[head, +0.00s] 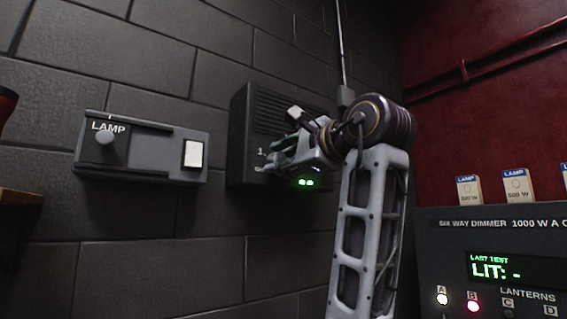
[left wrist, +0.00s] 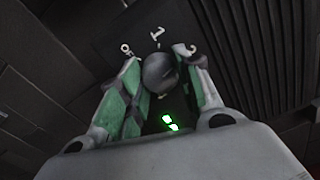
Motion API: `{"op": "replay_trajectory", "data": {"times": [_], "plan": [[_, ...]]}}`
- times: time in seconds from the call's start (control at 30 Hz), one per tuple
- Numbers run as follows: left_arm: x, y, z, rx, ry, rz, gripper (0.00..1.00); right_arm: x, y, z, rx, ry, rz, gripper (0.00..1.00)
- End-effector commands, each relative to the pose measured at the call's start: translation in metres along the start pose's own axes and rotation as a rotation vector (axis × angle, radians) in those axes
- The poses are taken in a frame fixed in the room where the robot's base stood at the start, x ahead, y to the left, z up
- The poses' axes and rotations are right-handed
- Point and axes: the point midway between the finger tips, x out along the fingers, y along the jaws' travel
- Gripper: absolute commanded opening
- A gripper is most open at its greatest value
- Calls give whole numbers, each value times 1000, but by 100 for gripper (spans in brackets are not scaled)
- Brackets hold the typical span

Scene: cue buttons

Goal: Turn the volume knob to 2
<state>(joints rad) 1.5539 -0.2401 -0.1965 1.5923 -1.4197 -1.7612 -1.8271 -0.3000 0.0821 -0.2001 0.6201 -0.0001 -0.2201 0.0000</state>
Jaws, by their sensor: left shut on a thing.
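The volume knob (left wrist: 160,74) is a dark round knob on the dark wall box (head: 240,130). In the left wrist view, white marks arc above it, with a 1 at the top and a 2 (left wrist: 184,50) at its right. Where the knob's pointer stands is not clear. My left gripper (head: 268,163) is at the front of the box, its green-padded fingers closed on either side of the knob. In the head view the gripper hides the knob. My right gripper is in neither view.
A grey lamp switch box (head: 150,165) with a round knob and white rocker is on the wall to the left. Two green lights (head: 306,182) glow low on the speaker box. A dimmer panel (head: 490,245) with lamp cartons stands at right.

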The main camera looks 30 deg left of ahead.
Motion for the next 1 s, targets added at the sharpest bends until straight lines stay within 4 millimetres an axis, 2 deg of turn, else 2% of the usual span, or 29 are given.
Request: {"op": "replay_trajectory", "data": {"times": [0.4,0.97,1.0], "plan": [[0,2,-1,210,1,3,10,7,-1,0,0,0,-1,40],[0,2,-1,245,1,4,10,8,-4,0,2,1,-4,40],[0,2,-1,245,1,4,38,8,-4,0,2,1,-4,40]]}}
